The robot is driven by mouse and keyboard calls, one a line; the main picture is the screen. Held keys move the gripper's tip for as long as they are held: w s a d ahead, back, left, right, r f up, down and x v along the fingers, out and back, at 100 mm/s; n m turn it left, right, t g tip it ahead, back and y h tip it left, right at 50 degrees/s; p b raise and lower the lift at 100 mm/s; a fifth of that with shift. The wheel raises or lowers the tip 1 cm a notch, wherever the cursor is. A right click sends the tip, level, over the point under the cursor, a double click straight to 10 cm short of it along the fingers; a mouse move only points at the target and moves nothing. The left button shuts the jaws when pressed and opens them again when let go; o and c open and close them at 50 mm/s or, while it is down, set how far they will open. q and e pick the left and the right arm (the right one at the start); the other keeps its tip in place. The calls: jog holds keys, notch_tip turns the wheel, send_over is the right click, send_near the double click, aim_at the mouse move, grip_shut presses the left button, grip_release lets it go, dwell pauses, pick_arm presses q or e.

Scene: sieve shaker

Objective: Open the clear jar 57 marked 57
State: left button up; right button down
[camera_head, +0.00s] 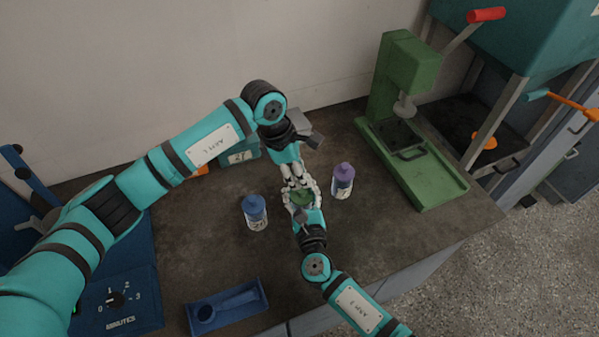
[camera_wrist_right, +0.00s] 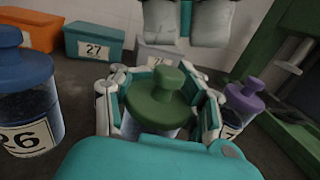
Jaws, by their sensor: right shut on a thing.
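A clear jar with a green knobbed lid (camera_wrist_right: 163,98) is held upright between my right gripper's fingers, and its lid also shows in the head view (camera_head: 303,198). Its label is hidden, so I cannot read a number on it. My right gripper (camera_wrist_right: 160,110) is shut around the jar's body. My left gripper (camera_head: 297,178) is close to the lid from the far side. In the wrist view its two grey fingers (camera_wrist_right: 186,22) hang apart above and behind the lid knob, with nothing seen between them.
A blue-lidded jar marked 26 (camera_wrist_right: 27,105) stands left. A purple-lidded jar (camera_head: 342,180) with a partly hidden label stands right. A teal box marked 27 (camera_wrist_right: 94,42) is behind. A blue tray (camera_head: 228,307) lies in front; a green press (camera_head: 405,120) stands right.

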pick_arm(q)
jog(key=v, duration=1.2)
pick_arm(e)
jog(key=c, duration=0.5)
grip_release()
